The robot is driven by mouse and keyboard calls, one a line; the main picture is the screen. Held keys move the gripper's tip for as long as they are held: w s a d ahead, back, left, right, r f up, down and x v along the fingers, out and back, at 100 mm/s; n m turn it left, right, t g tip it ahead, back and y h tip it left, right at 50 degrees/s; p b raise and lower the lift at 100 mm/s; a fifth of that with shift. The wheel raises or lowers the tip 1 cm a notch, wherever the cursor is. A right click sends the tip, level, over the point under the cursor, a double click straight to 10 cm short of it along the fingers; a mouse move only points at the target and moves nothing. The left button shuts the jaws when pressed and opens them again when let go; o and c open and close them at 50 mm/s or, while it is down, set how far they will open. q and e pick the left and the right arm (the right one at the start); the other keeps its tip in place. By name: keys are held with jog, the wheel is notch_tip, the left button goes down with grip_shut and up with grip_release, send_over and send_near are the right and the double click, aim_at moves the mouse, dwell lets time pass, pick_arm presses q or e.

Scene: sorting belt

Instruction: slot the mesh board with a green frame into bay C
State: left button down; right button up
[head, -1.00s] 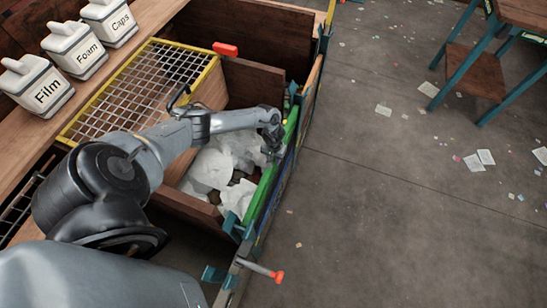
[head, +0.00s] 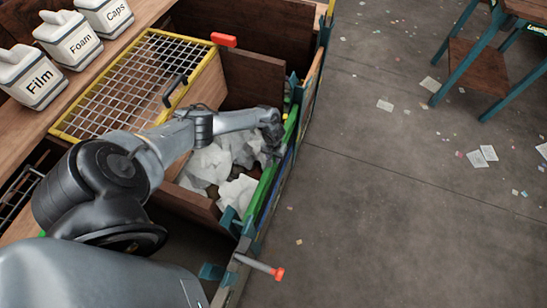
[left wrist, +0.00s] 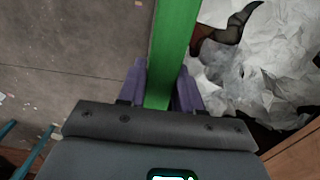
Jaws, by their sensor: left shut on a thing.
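The green-framed board (head: 264,190) is upright along the outer side of a bay, between teal posts, in the head view. Its mesh is hidden from this angle. My left gripper (head: 272,148) is at its top edge. In the left wrist view, the purple fingers of my left gripper (left wrist: 160,88) are shut on either side of the green frame bar (left wrist: 174,45). I cannot read a bay letter, and I cannot tell how deep the board sits in the slot. My right gripper is not in view.
Crumpled white scrap (head: 236,190) fills the bay beside the board. A yellow-framed mesh lid (head: 125,95) lies left of it. A red-ended handle (head: 262,266) juts out near the front. Film, Foam and Caps containers line the shelf. The floor (head: 400,220) to the right is mostly clear.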

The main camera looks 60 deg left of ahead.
pick_arm(q)
jog(key=shift+f, duration=0.1)
jog(key=shift+f+b, duration=0.5)
jog(key=shift+f, duration=0.05)
jog(key=c, duration=0.7)
grip_release()
jog(key=shift+r, duration=0.1)
jog(key=shift+r+p, duration=0.45)
jog(key=shift+r, duration=0.1)
notch_tip(320, 180, up, 9)
jog(key=p, duration=0.3)
jog(key=shift+f+p, duration=0.15)
jog(key=shift+p, duration=0.15)
jog(key=shift+r, duration=0.45)
